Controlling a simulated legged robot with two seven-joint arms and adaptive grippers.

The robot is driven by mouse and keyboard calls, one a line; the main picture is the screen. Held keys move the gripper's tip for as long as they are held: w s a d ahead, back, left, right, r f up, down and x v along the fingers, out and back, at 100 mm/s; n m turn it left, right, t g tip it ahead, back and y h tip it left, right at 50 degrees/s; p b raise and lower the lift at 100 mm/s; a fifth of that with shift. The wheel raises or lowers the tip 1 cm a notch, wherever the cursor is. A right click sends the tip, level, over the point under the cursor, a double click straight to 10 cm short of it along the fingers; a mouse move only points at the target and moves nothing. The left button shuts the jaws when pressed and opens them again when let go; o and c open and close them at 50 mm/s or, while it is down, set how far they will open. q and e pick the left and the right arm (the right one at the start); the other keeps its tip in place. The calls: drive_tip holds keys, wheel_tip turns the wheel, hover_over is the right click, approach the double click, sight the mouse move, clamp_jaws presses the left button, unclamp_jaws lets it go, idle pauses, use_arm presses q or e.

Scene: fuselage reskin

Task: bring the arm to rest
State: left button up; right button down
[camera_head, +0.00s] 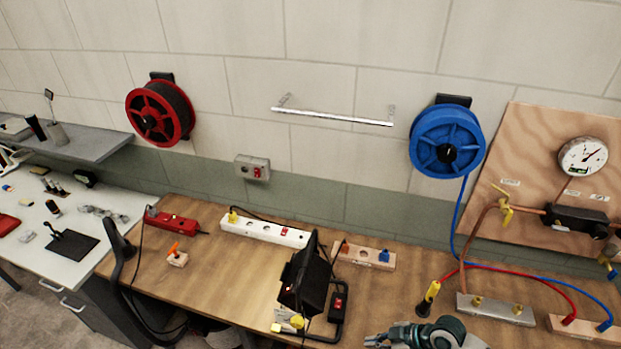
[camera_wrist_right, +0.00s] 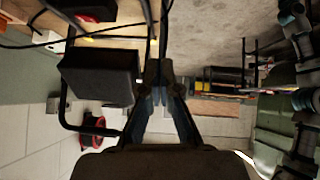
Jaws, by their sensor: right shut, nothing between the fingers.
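My right gripper (camera_head: 378,340) shows at the bottom edge of the head view, right of centre, at the front of the wooden workbench (camera_head: 215,262). In the right wrist view its two dark fingers (camera_wrist_right: 162,72) come together at the tips, shut with nothing between them. It is to the right of a black box-shaped device on a stand (camera_head: 308,277), apart from it in the head view. This device also shows left of the fingers in the wrist view (camera_wrist_right: 98,75). My left gripper is not in view.
A white power strip (camera_head: 265,230), a red power strip (camera_head: 172,219) and a small wooden block with an orange part (camera_head: 177,259) lie on the bench. Red (camera_head: 160,113) and blue (camera_head: 447,140) reels hang on the wall.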

drive_tip(key=s+a+f+m+t+h, duration=0.1)
drive_tip(key=s+a+f+m+h, duration=0.1)
drive_tip(key=s+a+f+m, duration=0.3)
drive_tip(key=s+d+f+m+h, duration=0.6)
drive_tip(key=s+d+m, duration=0.3)
drive_tip(key=s, duration=0.1)
wheel_tip(320, 180, down, 31)
drive_tip(key=s+g+b, duration=0.2)
drive_tip(key=b, duration=0.1)
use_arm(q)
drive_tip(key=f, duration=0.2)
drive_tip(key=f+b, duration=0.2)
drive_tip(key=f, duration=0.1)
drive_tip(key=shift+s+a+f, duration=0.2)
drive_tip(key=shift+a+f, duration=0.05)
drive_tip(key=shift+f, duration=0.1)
use_arm(e)
drive_tip(key=s+d+f+g, duration=0.1)
drive_tip(key=s+d+f, duration=0.1)
drive_tip(key=s+f, duration=1.4)
drive_tip(key=shift+s+d+f+n, duration=0.3)
drive_tip(key=shift+s+d+f, duration=0.05)
drive_tip(key=shift+s, duration=0.3)
